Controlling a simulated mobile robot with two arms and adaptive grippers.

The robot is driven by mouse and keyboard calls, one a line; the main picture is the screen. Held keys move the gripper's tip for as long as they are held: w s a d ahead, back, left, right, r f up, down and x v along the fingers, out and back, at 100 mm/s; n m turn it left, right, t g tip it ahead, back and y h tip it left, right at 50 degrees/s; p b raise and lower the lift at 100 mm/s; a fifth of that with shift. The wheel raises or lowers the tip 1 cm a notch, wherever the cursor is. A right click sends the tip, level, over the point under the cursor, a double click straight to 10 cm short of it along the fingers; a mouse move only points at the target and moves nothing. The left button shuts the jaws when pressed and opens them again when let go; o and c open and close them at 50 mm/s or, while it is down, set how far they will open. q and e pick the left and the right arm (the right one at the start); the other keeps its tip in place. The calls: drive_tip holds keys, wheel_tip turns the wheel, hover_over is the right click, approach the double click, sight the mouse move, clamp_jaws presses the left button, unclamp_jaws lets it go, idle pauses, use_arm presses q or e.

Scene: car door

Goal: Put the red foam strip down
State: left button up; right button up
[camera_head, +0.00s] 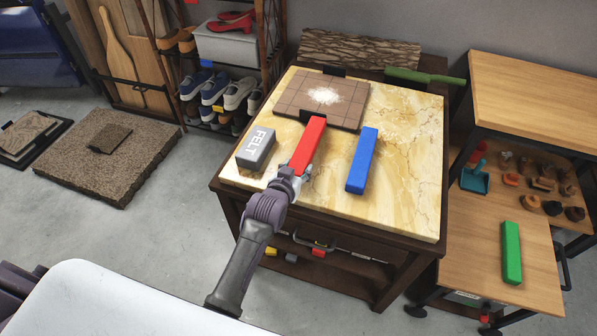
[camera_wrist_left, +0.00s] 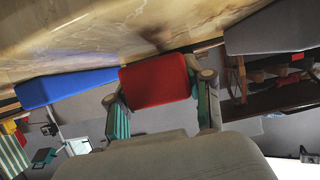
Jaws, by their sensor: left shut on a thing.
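The red foam strip (camera_head: 309,143) lies lengthwise over the marble-patterned top of the dark wooden cabinet (camera_head: 400,190), between a grey block marked FELT and a blue strip. My left gripper (camera_head: 298,172) is shut on its near end. In the left wrist view the end of the red strip (camera_wrist_left: 155,82) sits between the two fingers of my left gripper (camera_wrist_left: 160,92). The strip is at or very close to the top; I cannot tell whether it touches. My right gripper is not in view.
The grey FELT block (camera_head: 256,148) is close on the left, the blue strip (camera_head: 361,160) on the right. A brown tiled board (camera_head: 290,101) with white powder is behind. A green strip (camera_head: 511,252) lies on the wooden side table (camera_head: 460,260). The top's right side is clear.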

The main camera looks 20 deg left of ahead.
use_arm(q)
drive_tip(key=shift+f, duration=1.1)
drive_tip(key=o, duration=1)
drive_tip(key=shift+o, duration=0.2)
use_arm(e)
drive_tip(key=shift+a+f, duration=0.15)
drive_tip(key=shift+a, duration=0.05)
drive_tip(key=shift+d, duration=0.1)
